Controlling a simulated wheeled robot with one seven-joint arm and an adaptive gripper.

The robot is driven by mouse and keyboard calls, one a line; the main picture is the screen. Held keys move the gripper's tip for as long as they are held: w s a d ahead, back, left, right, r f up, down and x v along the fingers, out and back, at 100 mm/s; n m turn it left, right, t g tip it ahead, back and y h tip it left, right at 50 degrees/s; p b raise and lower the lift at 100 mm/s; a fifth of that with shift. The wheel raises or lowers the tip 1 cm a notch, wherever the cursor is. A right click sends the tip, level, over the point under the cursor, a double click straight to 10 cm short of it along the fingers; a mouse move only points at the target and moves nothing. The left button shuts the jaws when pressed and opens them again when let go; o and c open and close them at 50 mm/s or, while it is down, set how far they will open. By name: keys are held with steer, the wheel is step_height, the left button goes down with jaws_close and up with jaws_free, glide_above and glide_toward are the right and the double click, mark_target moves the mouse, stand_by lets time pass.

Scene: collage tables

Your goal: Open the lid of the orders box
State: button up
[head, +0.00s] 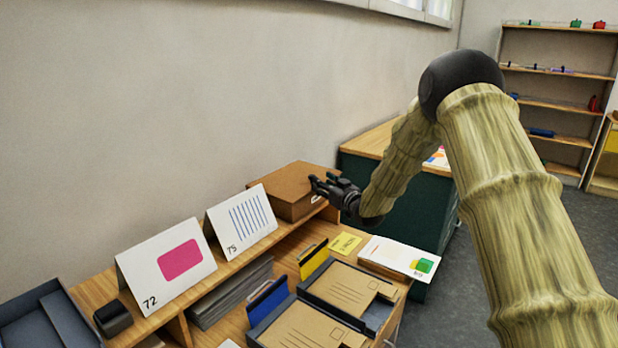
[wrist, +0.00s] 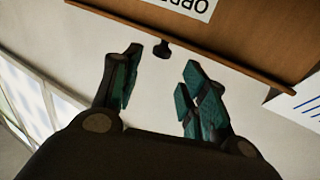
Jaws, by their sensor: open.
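The orders box (head: 290,190) is a brown box on the raised shelf against the wall, and its lid looks shut and flat in the head view. In the wrist view the box's brown front (wrist: 240,28) fills the top, with part of a white upside-down label (wrist: 187,6) cut off by the frame. A small dark knob-like piece (wrist: 162,49) shows at the lid's edge. My gripper (head: 318,184) is at the box's right front side; in the wrist view its fingers (wrist: 162,88) are spread and empty, with the dark piece beyond the gap. Contact cannot be told.
Two standing cards, 72 (head: 168,265) and 75 (head: 242,224), are left of the box on the shelf. Below are trays with brown envelopes (head: 342,288) and a yellow card (head: 345,243). A dark green cabinet (head: 388,195) stands behind on the right.

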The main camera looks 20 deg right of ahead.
steer(key=x, duration=0.4)
steer(key=f+p+x, duration=0.1)
steer(key=x, duration=0.1)
steer(key=shift+w+a, duration=0.1)
steer(key=shift+w, duration=0.3)
steer(key=shift+w+a+r, duration=0.1)
steer(key=shift+w+r, duration=0.05)
steer(key=shift+r, duration=0.2)
steer(key=shift+w+a+f, duration=0.1)
steer(key=shift+w+f, duration=0.1)
steer(key=shift+w, duration=0.15)
steer(key=shift+s+r, duration=0.1)
steer(key=shift+c, duration=1.3)
jaws_close()
